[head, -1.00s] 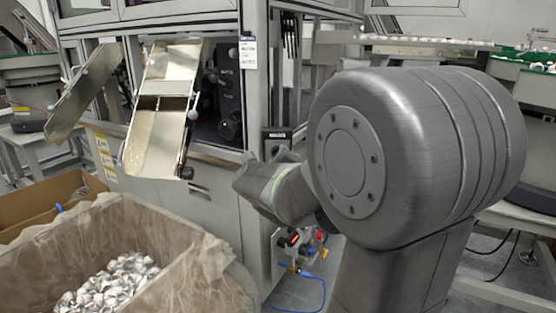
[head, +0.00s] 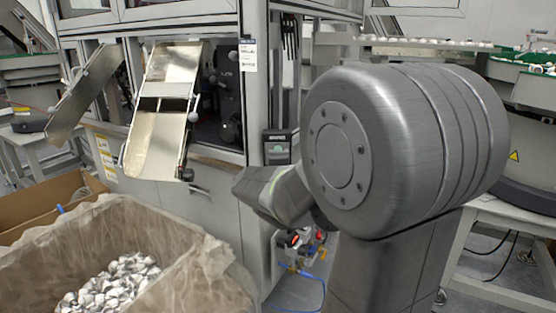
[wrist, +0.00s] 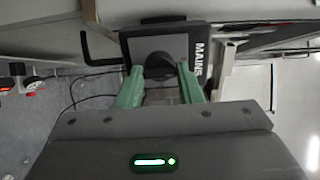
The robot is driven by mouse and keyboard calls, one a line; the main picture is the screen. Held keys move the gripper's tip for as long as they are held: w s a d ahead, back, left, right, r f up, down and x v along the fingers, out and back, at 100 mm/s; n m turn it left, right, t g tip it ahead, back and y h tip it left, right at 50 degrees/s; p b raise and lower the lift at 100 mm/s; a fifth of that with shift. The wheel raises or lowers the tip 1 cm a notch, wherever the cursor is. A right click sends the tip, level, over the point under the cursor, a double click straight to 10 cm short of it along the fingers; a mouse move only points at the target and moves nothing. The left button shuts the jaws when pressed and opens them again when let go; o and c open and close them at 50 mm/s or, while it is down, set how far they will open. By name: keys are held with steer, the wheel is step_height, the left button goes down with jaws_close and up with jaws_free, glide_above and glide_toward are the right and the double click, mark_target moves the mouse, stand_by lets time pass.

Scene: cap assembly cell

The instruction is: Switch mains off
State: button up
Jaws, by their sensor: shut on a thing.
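The mains switch shows in the wrist view as a dark plate (wrist: 160,45) lettered MAINS, with a round black knob (wrist: 159,66) at its middle. My gripper (wrist: 160,76) has its two green fingers on either side of the knob and is shut on it. The inner contact faces are partly hidden. In the head view a small dark box (head: 278,137) on the machine's corner post appears to be this switch. My arm hides the area just below it.
The machine cabinet (head: 215,212) stands behind my arm, with a metal chute (head: 155,140) at left. A lined bin (head: 185,275) of metallic caps is at front left. Tubing and fittings (head: 300,245) sit low beside the cabinet. A bench (head: 500,215) stands at right.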

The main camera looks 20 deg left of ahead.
stand_by(0.4)
steer(key=o, duration=1)
steer(key=shift+c, duration=0.2)
steer(key=shift+s, duration=0.15)
steer(key=p+v, duration=0.3)
steer(key=v, duration=1)
steer(key=shift+s+d, duration=0.25)
steer(key=shift+w, duration=0.1)
steer(key=b+x, duration=0.3)
steer(key=x, duration=1)
steer(key=shift+w+a, duration=0.25)
steer(key=shift+w, duration=0.05)
steer(key=shift+s, duration=0.1)
